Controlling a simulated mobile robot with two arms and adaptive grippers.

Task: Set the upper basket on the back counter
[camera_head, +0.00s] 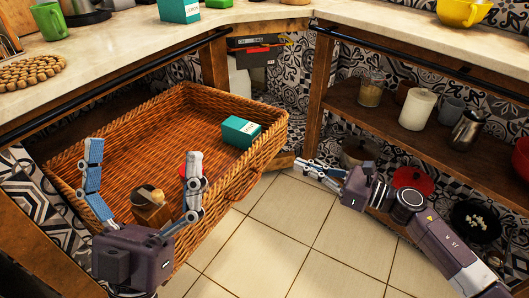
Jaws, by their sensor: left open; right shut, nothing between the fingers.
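A large brown wicker basket (258,162) sits under the left counter, sticking out over the floor. A teal box (240,131) lies inside it at the right, and a small jar-like item (148,196) shows near its front. My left gripper (143,158) is open, its fingers spread in front of the basket's near part and hiding some of it; I cannot tell whether they touch it. My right gripper (304,165) is shut and empty, to the right of the basket and apart from it. The pale counter (135,42) runs along the back above the basket.
The counter holds a green mug (50,21), a cork mat (32,72), a teal box (180,10) and a yellow cup (463,12). Right shelves hold a white candle (417,109), a metal pot (468,130) and a red pot (413,180). Tiled floor (290,225) between is clear.

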